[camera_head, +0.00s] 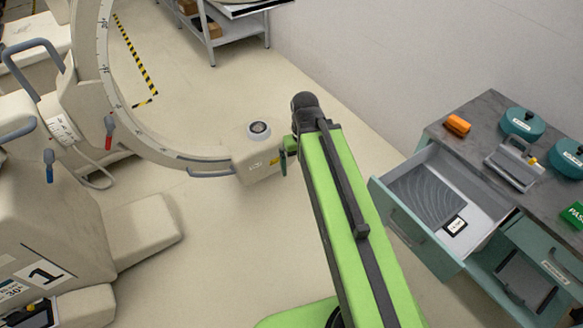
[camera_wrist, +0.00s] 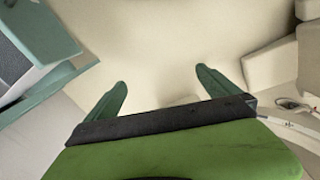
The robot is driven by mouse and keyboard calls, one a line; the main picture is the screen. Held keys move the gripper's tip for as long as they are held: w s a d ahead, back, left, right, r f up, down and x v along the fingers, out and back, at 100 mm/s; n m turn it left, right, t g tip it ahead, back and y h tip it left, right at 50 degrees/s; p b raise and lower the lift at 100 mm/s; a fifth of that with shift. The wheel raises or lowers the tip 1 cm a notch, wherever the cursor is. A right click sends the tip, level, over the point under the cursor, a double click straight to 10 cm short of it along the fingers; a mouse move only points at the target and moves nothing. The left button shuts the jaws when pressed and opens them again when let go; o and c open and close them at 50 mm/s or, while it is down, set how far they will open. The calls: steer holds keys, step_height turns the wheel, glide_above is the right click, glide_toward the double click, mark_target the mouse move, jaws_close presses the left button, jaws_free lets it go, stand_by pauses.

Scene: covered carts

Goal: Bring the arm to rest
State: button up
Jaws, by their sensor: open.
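My green arm reaches up the middle of the head view, over the floor between the pale machine and the cart. My gripper (camera_wrist: 162,78) is open in the wrist view, its two dark green fingers apart with only pale floor between them. In the head view only a small part of the gripper (camera_head: 287,150) shows past the far end of the arm; the rest is hidden. It touches nothing that I can see.
A teal cart (camera_head: 475,118) stands at right with an open drawer (camera_head: 417,235) holding a dark-labelled item (camera_head: 456,226). An orange block (camera_head: 457,125) and teal pots lie on top. A pale C-shaped machine (camera_head: 262,160) stands at left. Floor (camera_head: 230,250) between is clear.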

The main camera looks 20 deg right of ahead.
steer(key=a, duration=0.4)
steer(key=shift+s+a, duration=0.15)
steer(key=shift+a, duration=0.15)
step_height(320, 180, up, 2)
steer(key=shift+p, duration=1)
steer(key=shift+f+b, duration=0.3)
steer(key=shift+c, duration=0.3)
